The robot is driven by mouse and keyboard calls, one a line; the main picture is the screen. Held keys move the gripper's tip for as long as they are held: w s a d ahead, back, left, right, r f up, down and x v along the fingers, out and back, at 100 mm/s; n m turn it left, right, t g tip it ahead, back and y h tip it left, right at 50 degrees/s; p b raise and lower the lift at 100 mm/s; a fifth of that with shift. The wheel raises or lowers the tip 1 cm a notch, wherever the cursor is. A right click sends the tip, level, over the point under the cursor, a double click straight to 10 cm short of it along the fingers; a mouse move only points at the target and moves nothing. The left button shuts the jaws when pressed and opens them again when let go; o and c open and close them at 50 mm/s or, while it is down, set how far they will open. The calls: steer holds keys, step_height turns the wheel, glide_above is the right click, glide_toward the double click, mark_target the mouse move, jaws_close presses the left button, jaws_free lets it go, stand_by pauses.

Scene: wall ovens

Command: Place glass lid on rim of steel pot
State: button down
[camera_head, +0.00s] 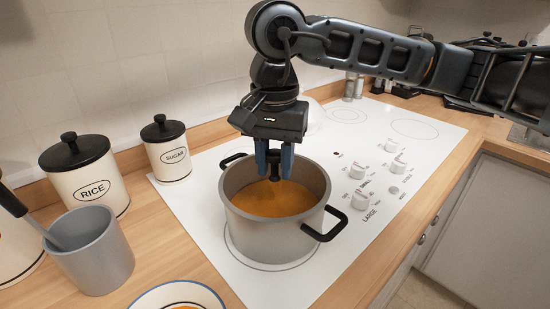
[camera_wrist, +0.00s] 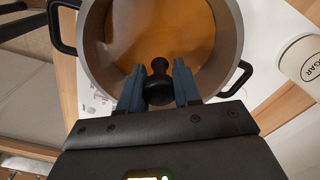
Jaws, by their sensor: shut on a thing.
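The steel pot (camera_head: 262,232) stands on the white cooktop with orange contents inside and black side handles. It also shows in the wrist view (camera_wrist: 97,45). My gripper (camera_head: 273,170) points down over the pot opening, its blue fingers shut on a black knob (camera_wrist: 158,82), which looks like the knob of the glass lid. The clear glass cannot be made out against the pot and its contents. I cannot tell whether the lid's edge touches the rim. The fingertips look near rim height, towards the back of the opening in the head view.
White cooktop (camera_head: 335,250) has a row of knobs right of the pot. Sugar canister (camera_head: 168,152), rice canister (camera_head: 88,180) and a grey cup (camera_head: 92,255) with a utensil stand left. A blue-rimmed bowl (camera_head: 178,293) is at the front. The wall is behind.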

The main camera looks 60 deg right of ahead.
mark_target(275, 151)
steer(key=shift+f+b, duration=0.2)
steer(key=shift+b, duration=0.15)
steer(key=c, duration=0.8)
jaws_free()
steer(key=shift+r, duration=0.1)
steer(key=shift+r+p, duration=0.1)
steer(key=shift+p, duration=0.2)
step_height(275, 151, up, 12)
steer(key=shift+b, duration=0.75)
